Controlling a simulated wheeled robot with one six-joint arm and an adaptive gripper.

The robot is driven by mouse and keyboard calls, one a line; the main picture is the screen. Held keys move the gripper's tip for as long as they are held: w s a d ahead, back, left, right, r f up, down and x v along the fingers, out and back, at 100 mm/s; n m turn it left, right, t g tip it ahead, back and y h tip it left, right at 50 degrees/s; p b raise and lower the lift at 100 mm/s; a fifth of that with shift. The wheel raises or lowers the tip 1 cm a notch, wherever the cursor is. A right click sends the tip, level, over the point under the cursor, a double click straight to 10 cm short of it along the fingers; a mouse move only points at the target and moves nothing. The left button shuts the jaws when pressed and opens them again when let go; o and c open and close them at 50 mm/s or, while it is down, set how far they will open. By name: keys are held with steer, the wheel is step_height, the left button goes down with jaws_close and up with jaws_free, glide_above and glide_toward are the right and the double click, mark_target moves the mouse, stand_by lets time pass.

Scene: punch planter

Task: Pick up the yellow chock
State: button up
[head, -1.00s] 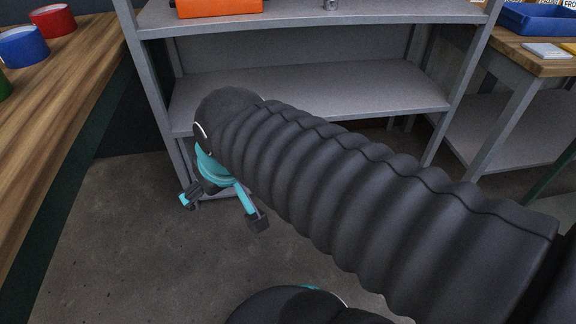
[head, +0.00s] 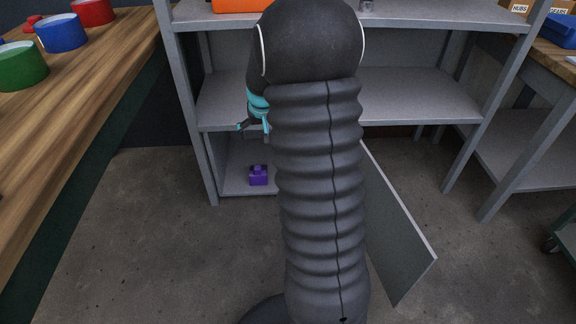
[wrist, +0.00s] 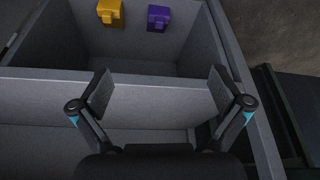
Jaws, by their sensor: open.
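The yellow chock (wrist: 110,12) is a small stepped block at the top of the wrist view, inside a grey shelf bay. A similar purple block (wrist: 158,17) sits just right of it there. In the head view the purple block (head: 258,175) is on the bottom shelf, while the yellow chock is not visible; my arm covers much of that bay. My gripper (wrist: 161,90) is open and empty, its fingers wide apart. In the wrist view a grey shelf edge lies between it and the chock. In the head view my gripper (head: 254,118) shows partly left of my arm.
The grey shelf unit (head: 420,97) stands ahead, with an orange box (head: 236,5) on top. A grey panel (head: 398,228) juts out at its lower right. Floor at front left is clear.

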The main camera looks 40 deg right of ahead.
steer(key=shift+w+d+f+m+h+b, duration=0.3)
steer(key=shift+w+d+f, duration=1.45)
steer(key=shift+d+f, duration=3.55)
steer(key=shift+w+d+f+m+h+b, duration=0.1)
steer(key=shift+w+d+f+m+b, duration=0.4)
steer(key=shift+w+d+f, duration=4.75)
steer(key=shift+s+d+f+m+h+b, duration=0.1)
steer(key=shift+s+d+f+m+b, duration=1.05)
steer(key=shift+f, duration=8.85)
steer(key=shift+s+a+n+p, duration=0.4)
steer(key=shift+s+n+p, duration=0.15)
steer(key=shift+n+p, duration=0.25)
steer(key=shift+c, duration=0.3)
steer(key=c, duration=1.2)
